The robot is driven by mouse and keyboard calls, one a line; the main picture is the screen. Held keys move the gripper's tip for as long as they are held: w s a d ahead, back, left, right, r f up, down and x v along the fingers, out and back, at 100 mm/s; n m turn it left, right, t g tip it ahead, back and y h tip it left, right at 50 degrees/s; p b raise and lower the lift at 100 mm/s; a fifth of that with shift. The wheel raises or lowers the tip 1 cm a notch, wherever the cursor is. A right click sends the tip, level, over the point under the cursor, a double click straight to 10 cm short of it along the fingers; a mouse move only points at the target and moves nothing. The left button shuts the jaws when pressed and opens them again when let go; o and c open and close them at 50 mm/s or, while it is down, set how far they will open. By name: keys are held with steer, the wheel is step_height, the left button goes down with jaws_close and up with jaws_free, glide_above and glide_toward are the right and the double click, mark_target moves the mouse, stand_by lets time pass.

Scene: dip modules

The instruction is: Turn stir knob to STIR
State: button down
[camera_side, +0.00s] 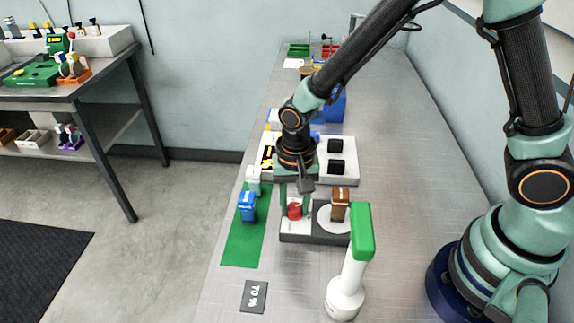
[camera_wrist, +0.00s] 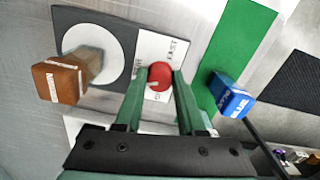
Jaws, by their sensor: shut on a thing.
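The stir knob (camera_wrist: 160,75) is a red round knob with a pale pointer mark, on a white label panel with partly readable lettering. In the side view the red knob (camera_side: 294,210) sits at the left of a dark grey stirrer base (camera_side: 318,239). My gripper (camera_wrist: 158,82) points down with its two green fingers on either side of the knob, shut on it. The side view shows the gripper (camera_side: 296,205) low over the panel. The fingers hide part of the lettering, so I cannot tell which word the pointer faces.
A blue bottle (camera_side: 247,206) and a white one (camera_side: 253,180) stand on the green mat (camera_side: 240,248). A 70 % card (camera_side: 253,297) lies near the edge.

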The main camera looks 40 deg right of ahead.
mark_target(294, 207)
steer(key=shift+m, duration=2.3)
steer(key=c, duration=0.5)
jaws_free()
steer(key=shift+r, duration=0.1)
step_height(294, 207, up, 12)
